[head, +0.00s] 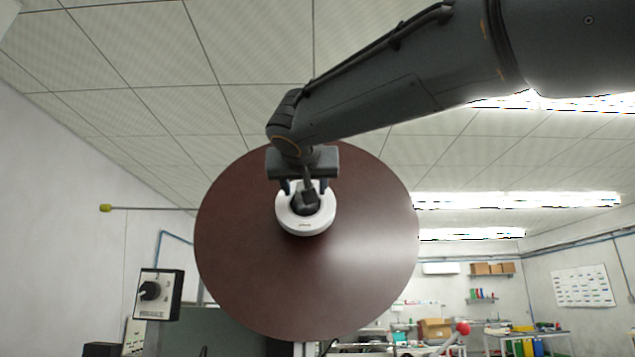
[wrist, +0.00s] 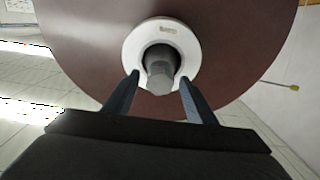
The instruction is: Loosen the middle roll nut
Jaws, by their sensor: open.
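A large dark red-brown roll (head: 250,270) faces me in the head view, with a white ring-shaped core (head: 290,222) at its middle. A dark grey nut (wrist: 160,70) sits in the core's centre on the roll's axis; it shows clearly in the wrist view and is partly covered by my gripper in the head view. My gripper (wrist: 158,82) is open, with one finger on each side of the nut's near end. The fingertips reach near the lower rim of the white core. I cannot tell whether they touch anything.
A black rotary switch box (head: 160,294) is at the lower left. A thin rod with a yellow tip (head: 106,208) sticks out left of the roll. A red ball-topped lever (head: 462,328) stands at lower right. Benches and shelves are far behind.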

